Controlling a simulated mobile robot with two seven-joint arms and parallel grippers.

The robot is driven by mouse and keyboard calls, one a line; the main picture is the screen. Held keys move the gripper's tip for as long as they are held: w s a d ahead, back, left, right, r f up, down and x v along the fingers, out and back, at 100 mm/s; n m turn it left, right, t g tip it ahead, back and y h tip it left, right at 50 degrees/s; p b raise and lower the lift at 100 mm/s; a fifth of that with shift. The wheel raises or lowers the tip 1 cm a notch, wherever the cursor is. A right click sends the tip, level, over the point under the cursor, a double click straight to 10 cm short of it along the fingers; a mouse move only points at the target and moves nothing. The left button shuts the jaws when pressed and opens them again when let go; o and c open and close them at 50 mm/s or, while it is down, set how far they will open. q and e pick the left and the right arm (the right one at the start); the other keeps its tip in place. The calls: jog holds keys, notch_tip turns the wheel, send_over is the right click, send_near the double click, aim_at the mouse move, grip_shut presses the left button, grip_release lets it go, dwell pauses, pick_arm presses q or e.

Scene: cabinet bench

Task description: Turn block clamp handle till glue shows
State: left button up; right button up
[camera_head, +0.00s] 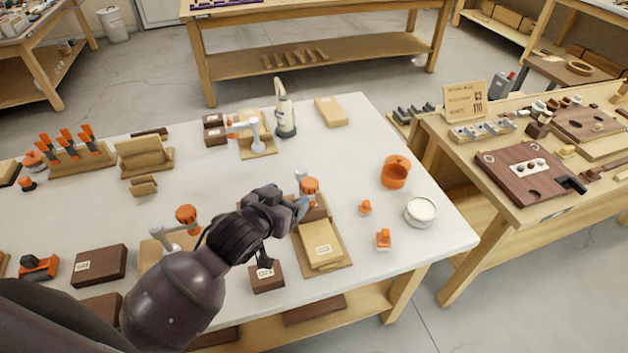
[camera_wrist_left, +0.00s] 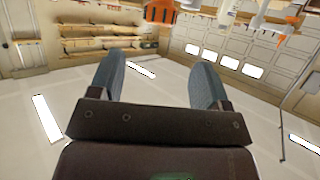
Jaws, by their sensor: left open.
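A clamp with an orange handle (camera_head: 309,186) stands at the back of a wooden board carrying a light block (camera_head: 322,250) with a small label. My left gripper (camera_head: 301,206) is right beside this handle, on its left and front side, and partly covers the clamp's lower part. In the left wrist view my left gripper (camera_wrist_left: 158,80) has its two blue-grey fingers wide apart with nothing between them. An orange part (camera_wrist_left: 160,10) shows at the top edge there, beyond the fingertips. I cannot make out any glue at the block. My right gripper is out of view.
A second orange-handled clamp (camera_head: 186,214) stands left of my forearm. A dark block (camera_head: 266,277) lies below my wrist. An orange cup (camera_head: 395,172), a white round tub (camera_head: 421,211) and small orange pieces stand to the right. The table middle behind the gripper is clear.

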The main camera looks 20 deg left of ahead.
aim_at(309, 182)
pick_arm(q)
jog(key=x, duration=1)
jog(key=shift+w+d+f+b, duration=0.1)
jog(key=shift+w+b, duration=0.25)
jog(key=shift+w, duration=0.05)
jog(key=c, duration=0.9)
